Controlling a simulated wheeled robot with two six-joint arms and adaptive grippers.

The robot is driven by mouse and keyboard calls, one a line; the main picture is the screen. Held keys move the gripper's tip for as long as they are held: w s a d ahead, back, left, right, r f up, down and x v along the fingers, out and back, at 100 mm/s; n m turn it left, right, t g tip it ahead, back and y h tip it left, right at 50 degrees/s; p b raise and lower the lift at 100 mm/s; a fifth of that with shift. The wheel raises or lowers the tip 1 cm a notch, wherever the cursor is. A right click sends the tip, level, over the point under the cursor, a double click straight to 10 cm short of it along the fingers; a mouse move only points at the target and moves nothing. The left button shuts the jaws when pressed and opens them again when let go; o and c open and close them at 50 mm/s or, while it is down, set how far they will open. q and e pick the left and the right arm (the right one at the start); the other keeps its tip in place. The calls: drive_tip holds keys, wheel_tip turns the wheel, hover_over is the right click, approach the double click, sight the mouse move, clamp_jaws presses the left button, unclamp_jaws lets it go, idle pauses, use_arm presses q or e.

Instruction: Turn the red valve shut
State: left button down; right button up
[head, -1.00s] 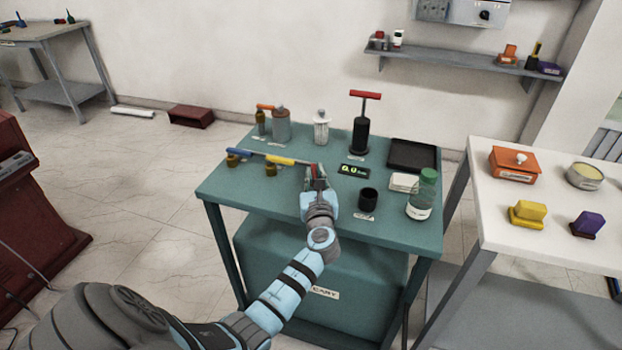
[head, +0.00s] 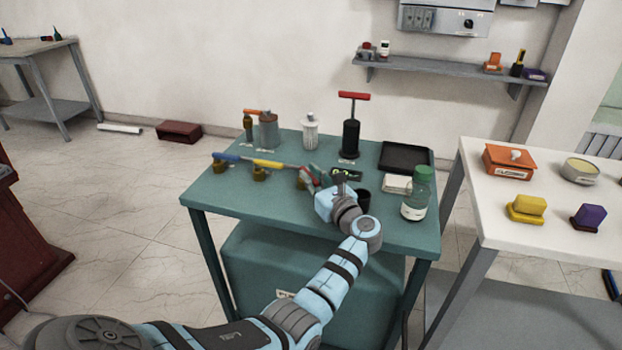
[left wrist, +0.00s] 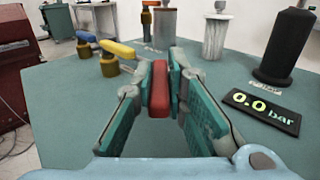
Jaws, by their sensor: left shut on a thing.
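The red valve's handle (left wrist: 159,88) stands between the two teal finger pads of my left gripper (left wrist: 159,78) in the left wrist view. The gripper is shut on it. In the head view my left gripper (head: 310,178) is at the right end of the valve row on the green table, and the red handle is mostly hidden by the fingers. A brass valve body (head: 300,184) shows just left of the fingers. The blue lever (head: 226,157) and yellow lever (head: 267,163) sit on their own brass valves to the left. My right gripper is not in view.
A black display (left wrist: 262,110) reads 0.0 bar, right of the gripper. Behind stand a grey canister (head: 268,132), a white ribbed jar (head: 310,132) and a black pump with a red T-handle (head: 353,96). A green-capped bottle (head: 416,195) and a black cup (head: 363,199) are at right.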

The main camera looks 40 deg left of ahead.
use_arm(q)
drive_tip(key=c, duration=1.6)
unclamp_jaws()
drive_tip(key=v, duration=0.7)
drive_tip(key=shift+s+d, duration=0.15)
drive_tip(key=shift+d, duration=0.15)
drive_tip(key=shift+c, duration=0.4)
